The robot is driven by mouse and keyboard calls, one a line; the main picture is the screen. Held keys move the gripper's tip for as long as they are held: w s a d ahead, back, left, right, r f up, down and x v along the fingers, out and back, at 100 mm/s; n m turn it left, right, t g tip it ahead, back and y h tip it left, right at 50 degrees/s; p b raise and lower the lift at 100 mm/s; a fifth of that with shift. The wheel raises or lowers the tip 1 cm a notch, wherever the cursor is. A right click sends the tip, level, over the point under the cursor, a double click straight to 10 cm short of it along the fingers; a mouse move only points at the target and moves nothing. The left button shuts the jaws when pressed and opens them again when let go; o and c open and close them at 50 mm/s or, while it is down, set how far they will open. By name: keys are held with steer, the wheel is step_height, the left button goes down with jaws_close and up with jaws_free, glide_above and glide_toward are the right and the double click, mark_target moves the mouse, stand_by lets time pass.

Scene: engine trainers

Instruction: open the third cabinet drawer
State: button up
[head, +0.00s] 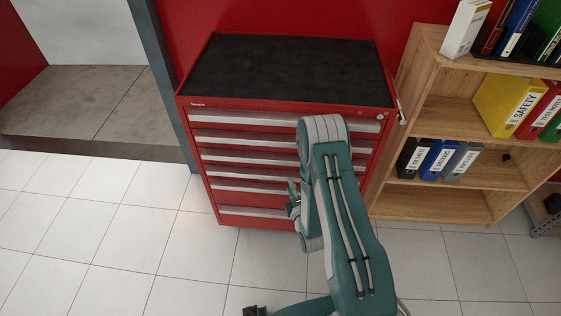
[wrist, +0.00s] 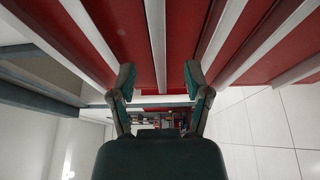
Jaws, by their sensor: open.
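The red cabinet (head: 196,150) with a black top stands against the red wall and has several drawers with long silver handles. All the drawers look shut. The third drawer's handle (head: 240,157) from the top runs across the front, its right part hidden behind my arm. My gripper (head: 292,197) is in front of the cabinet's lower drawers, partly hidden by my arm. In the wrist view my gripper (wrist: 160,78) is open and empty, its fingers spread to either side of one silver handle (wrist: 157,45). I cannot tell for sure which drawer that handle belongs to.
A wooden shelf (head: 437,202) with several binders stands close to the cabinet's right side. A grey post (head: 165,85) stands near the cabinet's left side. The tiled floor (head: 110,225) in front and to the left is clear.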

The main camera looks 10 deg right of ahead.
mark_target(282, 164)
steer(key=w, duration=1)
steer(key=shift+w+a, duration=0.2)
steer(key=shift+a, duration=0.15)
jaws_close()
